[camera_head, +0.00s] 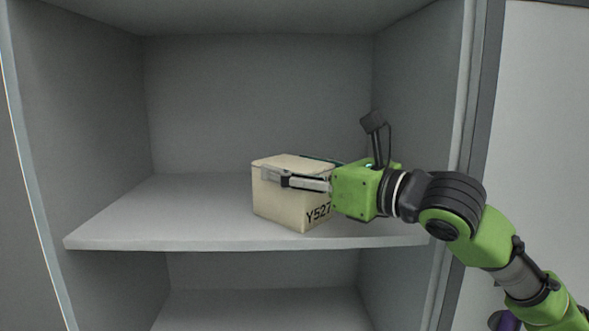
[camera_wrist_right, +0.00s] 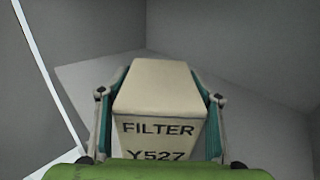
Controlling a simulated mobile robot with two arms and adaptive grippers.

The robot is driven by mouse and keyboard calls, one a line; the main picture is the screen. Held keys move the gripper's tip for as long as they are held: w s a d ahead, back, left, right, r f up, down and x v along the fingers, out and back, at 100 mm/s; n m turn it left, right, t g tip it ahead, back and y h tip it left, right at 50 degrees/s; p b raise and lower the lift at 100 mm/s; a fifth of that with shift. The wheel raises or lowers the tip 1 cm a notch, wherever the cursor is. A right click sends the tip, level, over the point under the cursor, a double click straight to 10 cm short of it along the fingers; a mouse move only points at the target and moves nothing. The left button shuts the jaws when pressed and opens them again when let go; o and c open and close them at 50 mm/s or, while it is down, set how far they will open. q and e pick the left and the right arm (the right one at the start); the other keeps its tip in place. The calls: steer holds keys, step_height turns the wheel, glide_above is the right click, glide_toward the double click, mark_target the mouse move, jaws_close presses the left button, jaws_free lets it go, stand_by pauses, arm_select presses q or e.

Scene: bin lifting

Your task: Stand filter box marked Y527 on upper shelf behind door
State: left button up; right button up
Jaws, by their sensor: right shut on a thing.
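The cream filter box (camera_head: 283,205) marked Y527 is upright at the upper shelf (camera_head: 130,220), inside the open grey cabinet, right of the shelf's middle and near its front edge. I cannot tell whether its base touches the shelf. My right gripper (camera_head: 300,180) is shut on the box from the right, with a finger along its near side. In the right wrist view the box (camera_wrist_right: 160,95) sits between both fingers, with FILTER and Y527 on the face towards me. My left gripper is not in view.
The upper shelf is bare left of the box and behind it. The cabinet's right side wall (camera_head: 415,110) is close to my right arm. A lower shelf (camera_head: 260,308) lies below. A light panel (camera_head: 545,130) stands at the far right.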

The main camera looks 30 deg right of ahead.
steer(key=o, duration=1.3)
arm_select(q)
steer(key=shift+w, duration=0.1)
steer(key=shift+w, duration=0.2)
arm_select(e)
steer(key=shift+r, duration=0.15)
steer(key=b+v, duration=0.2)
steer(key=f+b+v, duration=0.1)
steer(key=b+v, duration=0.1)
steer(key=shift+s, duration=0.1)
steer(key=b+v, duration=0.1)
steer(key=v, duration=0.1)
steer(key=b+v, duration=0.1)
steer(key=v, duration=0.1)
steer(key=b+v, duration=0.2)
steer(key=v, duration=0.1)
steer(key=shift+s+d+r, duration=0.1)
steer(key=shift+d+r, duration=0.05)
steer(key=shift+r, duration=0.15)
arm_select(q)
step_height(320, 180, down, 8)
arm_select(e)
steer(key=shift+s+r, duration=0.1)
steer(key=shift+s, duration=0.25)
